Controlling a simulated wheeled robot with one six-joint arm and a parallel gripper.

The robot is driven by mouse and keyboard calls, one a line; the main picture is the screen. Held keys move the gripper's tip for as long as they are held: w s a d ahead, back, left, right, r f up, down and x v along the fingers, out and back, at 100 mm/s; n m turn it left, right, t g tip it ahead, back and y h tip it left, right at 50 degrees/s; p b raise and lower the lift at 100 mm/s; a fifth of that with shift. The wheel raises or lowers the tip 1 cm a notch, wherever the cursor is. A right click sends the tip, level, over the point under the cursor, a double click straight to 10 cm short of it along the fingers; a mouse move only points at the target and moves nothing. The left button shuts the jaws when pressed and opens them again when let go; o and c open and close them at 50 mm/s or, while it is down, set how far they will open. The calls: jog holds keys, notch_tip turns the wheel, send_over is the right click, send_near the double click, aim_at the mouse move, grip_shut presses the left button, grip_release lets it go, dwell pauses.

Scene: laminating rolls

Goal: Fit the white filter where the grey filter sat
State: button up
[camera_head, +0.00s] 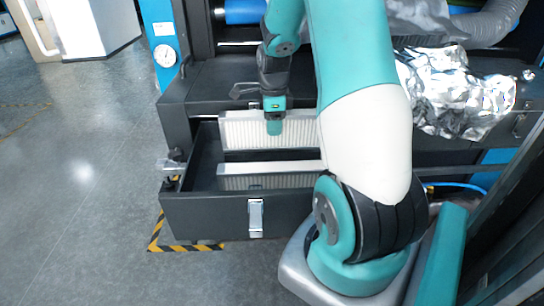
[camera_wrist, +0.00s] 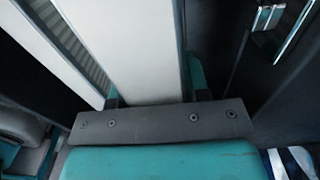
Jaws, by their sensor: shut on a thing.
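My gripper (camera_head: 274,122) is shut on a pale pleated filter with a light frame, the white filter (camera_head: 241,133). It stands upright, at the back of the open drawer; I cannot tell whether its bottom touches anything. In the wrist view, a broad white face of it (camera_wrist: 135,45) runs between the fingers of my gripper (camera_wrist: 155,90). A second filter (camera_head: 250,183), with a white top edge and greyer pleats, is lower in the drawer, in front of the held one. Its pleats also show at the left of the wrist view (camera_wrist: 75,40). My arm hides the right ends of both.
The dark drawer (camera_head: 207,218) is pulled out, with a silver latch (camera_head: 256,218) on its front. Crumpled silver foil (camera_head: 455,92) lies on the machine at right. A gauge (camera_head: 165,56) is at upper left. Striped tape marks the floor below; open floor lies left.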

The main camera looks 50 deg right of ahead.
aim_at(274, 145)
jog(key=shift+f+b, duration=2.1)
jog(key=shift+f, duration=1.1)
jog(key=shift+f, duration=0.15)
jog(key=shift+f, duration=0.3)
jog(key=o, duration=1.1)
jog(key=shift+s, duration=0.1)
